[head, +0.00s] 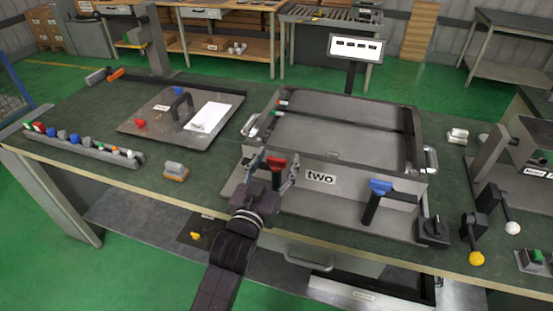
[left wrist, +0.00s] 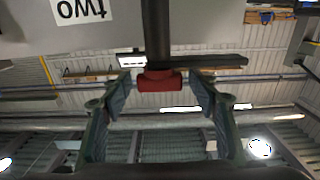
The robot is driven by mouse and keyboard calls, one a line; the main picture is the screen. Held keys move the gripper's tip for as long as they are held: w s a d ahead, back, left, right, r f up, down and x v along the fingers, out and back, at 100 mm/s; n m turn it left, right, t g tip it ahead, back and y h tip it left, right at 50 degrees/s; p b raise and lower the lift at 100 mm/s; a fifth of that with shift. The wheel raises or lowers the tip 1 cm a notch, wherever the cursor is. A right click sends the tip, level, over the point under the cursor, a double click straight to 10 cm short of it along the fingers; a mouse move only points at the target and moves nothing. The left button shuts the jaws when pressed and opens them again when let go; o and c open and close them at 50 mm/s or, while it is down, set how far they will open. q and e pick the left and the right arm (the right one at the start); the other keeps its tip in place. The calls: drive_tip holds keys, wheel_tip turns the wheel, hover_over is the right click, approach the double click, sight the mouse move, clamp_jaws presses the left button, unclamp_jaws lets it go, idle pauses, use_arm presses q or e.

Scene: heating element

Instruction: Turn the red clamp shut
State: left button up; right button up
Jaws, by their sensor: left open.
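The red clamp (head: 277,163) is on the front face of the grey box labelled "two" (head: 319,177), left of the label. In the left wrist view its red end (left wrist: 160,81) sits on a dark stem (left wrist: 156,35). My left gripper (head: 276,162) is open in front of the clamp. Its two fingers (left wrist: 160,95) stand on either side of the red end, with gaps visible on both sides. A blue clamp (head: 380,188) with a dark, slanted handle is on the right part of the same face. My right gripper is not in view.
A tilted plate (head: 160,128) with a black handle and a row of small coloured parts (head: 85,143) lie on the left of the green bench. A small grey-and-wood block (head: 175,171) sits left of the gripper. A black knob (head: 432,231) and levers (head: 477,258) stand at the right.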

use_arm(q)
drive_tip(key=shift+c, duration=0.6)
clamp_jaws()
